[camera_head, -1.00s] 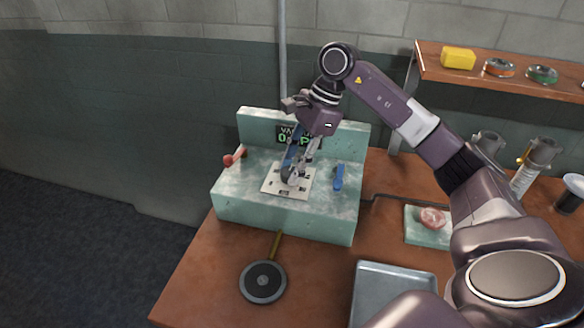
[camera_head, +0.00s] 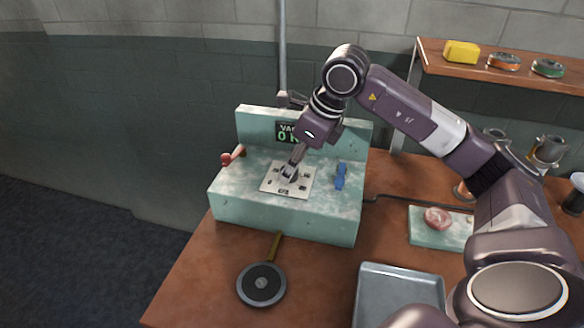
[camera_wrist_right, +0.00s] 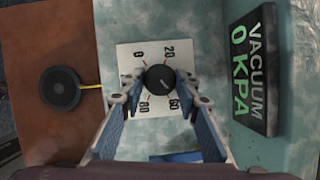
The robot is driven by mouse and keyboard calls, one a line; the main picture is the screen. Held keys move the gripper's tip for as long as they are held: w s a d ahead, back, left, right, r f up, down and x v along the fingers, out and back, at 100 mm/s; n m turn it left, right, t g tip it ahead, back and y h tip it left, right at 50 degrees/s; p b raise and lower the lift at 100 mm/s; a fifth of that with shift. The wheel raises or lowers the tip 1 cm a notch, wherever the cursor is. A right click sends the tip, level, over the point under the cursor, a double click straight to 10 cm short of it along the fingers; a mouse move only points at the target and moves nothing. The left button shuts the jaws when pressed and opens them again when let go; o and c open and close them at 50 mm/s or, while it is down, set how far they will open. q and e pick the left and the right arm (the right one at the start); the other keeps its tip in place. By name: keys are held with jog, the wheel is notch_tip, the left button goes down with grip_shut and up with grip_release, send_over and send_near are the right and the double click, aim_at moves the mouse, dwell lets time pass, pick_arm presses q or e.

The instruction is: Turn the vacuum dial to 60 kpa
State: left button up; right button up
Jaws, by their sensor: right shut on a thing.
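The vacuum dial is a round black knob (camera_wrist_right: 159,79) on a white plate (camera_wrist_right: 138,53) marked 0, 20, 60 and 80. In the head view the plate (camera_head: 270,184) lies on top of the pale green console. My right gripper (camera_wrist_right: 158,88) is shut on the knob, with one finger on each side of it. In the head view my right gripper (camera_head: 291,171) reaches down onto the plate and hides most of the knob. The vacuum display (camera_wrist_right: 248,70) reads 0 KPA; it is partly hidden behind my arm in the head view (camera_head: 285,136). My left gripper is out of view.
A red-tipped lever (camera_head: 228,158) and a blue part (camera_head: 341,176) flank the plate on the console (camera_head: 285,216).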

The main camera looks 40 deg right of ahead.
jog(key=shift+m, duration=0.6)
jog(key=shift+r+h, duration=0.1)
jog(key=shift+h, duration=0.2)
jog(key=o, duration=1.2)
jog(key=shift+c, duration=0.2)
jog(key=v, duration=1.2)
jog(key=shift+s, duration=0.15)
